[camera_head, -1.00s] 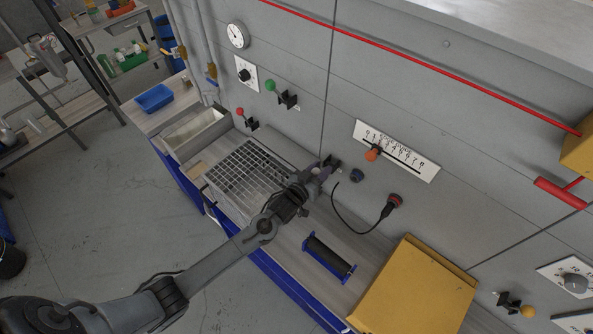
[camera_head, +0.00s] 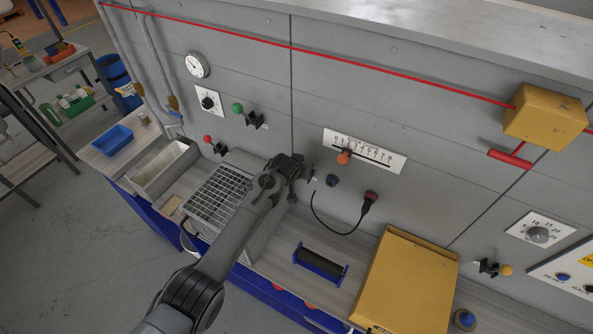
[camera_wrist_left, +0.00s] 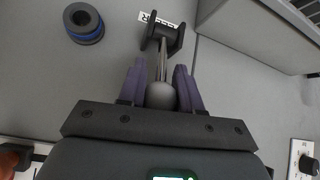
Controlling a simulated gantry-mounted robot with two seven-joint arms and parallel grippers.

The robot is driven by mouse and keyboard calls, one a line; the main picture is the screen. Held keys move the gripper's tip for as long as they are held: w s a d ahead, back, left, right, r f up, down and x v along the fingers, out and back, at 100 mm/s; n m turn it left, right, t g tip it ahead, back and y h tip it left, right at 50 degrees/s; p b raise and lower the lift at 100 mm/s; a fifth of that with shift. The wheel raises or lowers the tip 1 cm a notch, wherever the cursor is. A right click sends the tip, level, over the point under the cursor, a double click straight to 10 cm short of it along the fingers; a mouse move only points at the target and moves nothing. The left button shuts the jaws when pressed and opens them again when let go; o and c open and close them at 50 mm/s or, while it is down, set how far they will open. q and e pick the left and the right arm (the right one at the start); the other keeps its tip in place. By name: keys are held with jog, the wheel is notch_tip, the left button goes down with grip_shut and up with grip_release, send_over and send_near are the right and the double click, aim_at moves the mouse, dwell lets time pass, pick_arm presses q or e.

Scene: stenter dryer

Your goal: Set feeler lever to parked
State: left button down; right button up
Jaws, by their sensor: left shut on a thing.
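The feeler lever (camera_wrist_left: 161,62) shows in the left wrist view as a thin metal rod with a dark grey ball knob (camera_wrist_left: 162,97). It runs from a black bracket (camera_wrist_left: 161,38) on the grey panel. My left gripper (camera_wrist_left: 160,78) has its purple fingers on both sides of the knob and is shut on it. A small white label (camera_wrist_left: 158,19), partly hidden, sits behind the bracket. In the head view my left gripper (camera_head: 308,172) is against the panel, left of the numbered scale, and hides most of the lever. My right gripper is not in view.
The scale's orange knob (camera_head: 344,157), a dark blue round knob (camera_head: 332,181) and a red-and-black plug on a cable (camera_head: 370,197) are close on the right. Below are a metal grid (camera_head: 217,195), a black roller on a blue stand (camera_head: 321,264) and a yellow box (camera_head: 405,285).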

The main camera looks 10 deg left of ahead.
pick_arm(q)
jog(key=shift+s+f, duration=0.1)
jog(key=shift+f, duration=0.35)
jog(key=c, duration=1.1)
grip_release()
jog(key=o, duration=0.3)
jog(key=shift+d, duration=0.1)
jog(key=shift+r, duration=0.15)
jog(key=shift+r, duration=0.2)
jog(key=shift+v, duration=0.9)
jog(key=v, duration=0.8)
jog(key=shift+r, duration=0.3)
